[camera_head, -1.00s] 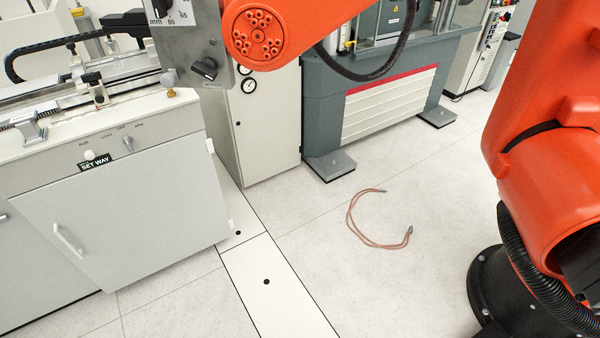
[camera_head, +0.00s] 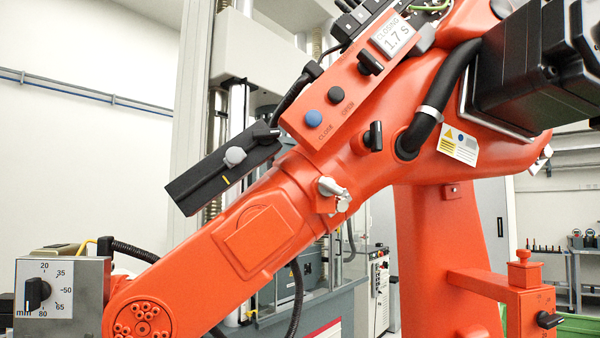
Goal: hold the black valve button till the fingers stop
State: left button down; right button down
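The black valve button (camera_head: 335,94) sits on a tilted orange valve box (camera_head: 352,80) on the upper part of a large orange industrial arm (camera_head: 262,228). Small lettering beside it seems to read OPEN. A blue button (camera_head: 313,118), with lettering that seems to read CLOSE, is to its lower left on the same face. A small display (camera_head: 394,38) at the box's upper end seems to read CLOSING 1.7 S. Nothing covers either button. Neither of my grippers shows, and no fingers of the orange arm can be made out.
A dark bar (camera_head: 222,168) with a grey knob juts out left of the valve box. A black lever (camera_head: 374,136) and a silver valve (camera_head: 334,194) are below it. A grey dial box (camera_head: 62,296) stands at lower left. A red knob post (camera_head: 522,268) stands at lower right.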

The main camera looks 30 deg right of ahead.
aim_at(336, 95)
jog(key=z, duration=0.45)
jog(key=k, duration=1.1)
jog(key=z, duration=0.4)
jog(key=i, duration=0.65)
jog(key=z, duration=0.4)
